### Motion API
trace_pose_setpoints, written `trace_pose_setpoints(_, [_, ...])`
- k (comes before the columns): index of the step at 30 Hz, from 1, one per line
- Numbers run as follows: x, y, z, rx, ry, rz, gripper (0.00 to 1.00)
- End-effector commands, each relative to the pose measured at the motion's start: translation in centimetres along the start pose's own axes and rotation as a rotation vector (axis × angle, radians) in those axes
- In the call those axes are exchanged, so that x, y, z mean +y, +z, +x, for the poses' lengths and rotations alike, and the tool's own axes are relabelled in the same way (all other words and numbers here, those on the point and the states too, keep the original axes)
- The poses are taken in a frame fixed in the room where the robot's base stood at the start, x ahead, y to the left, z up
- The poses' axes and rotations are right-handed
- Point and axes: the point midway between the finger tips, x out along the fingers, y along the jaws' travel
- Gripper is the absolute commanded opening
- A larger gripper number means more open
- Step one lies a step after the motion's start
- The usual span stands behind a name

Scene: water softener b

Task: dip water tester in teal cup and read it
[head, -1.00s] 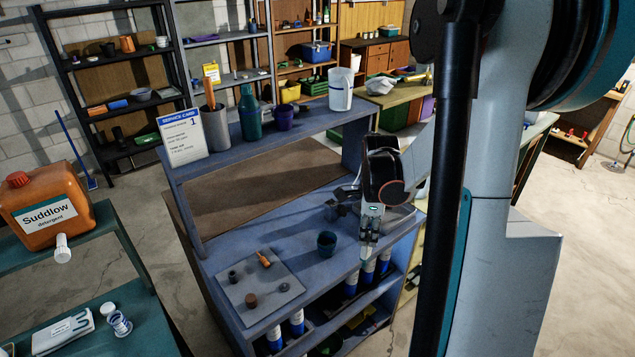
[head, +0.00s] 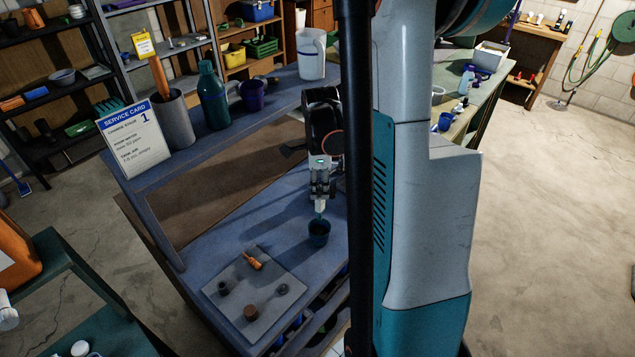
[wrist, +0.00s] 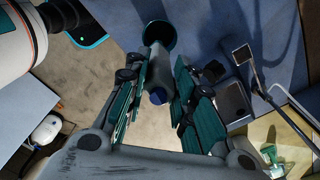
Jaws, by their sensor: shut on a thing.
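The water tester (head: 320,205) is a pale, slim stick held upright. My gripper (head: 320,188) is shut on it, directly above the teal cup (head: 318,238). The cup stands upright on the blue bench. The tester's lower end is at the cup's mouth in the head view; I cannot tell how deep it reaches. In the wrist view, the grey tester (wrist: 157,72) with a blue end lies between the teal-padded fingers (wrist: 155,88), its far end lined up with the cup (wrist: 158,38). No reading is legible.
A grey mat (head: 255,290) with an orange-handled tool (head: 252,260) and small dark parts lies left of the cup. A service card (head: 133,138), a green bottle (head: 212,97), a purple cup (head: 252,96) and a white jug (head: 311,55) stand on the raised shelf behind.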

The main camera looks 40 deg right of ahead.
Motion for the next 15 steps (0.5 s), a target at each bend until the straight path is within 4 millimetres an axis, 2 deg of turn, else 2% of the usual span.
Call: trace_pose_setpoints(15, [0.0,0.0,5.9,0.0,0.0,0.0,0.0])
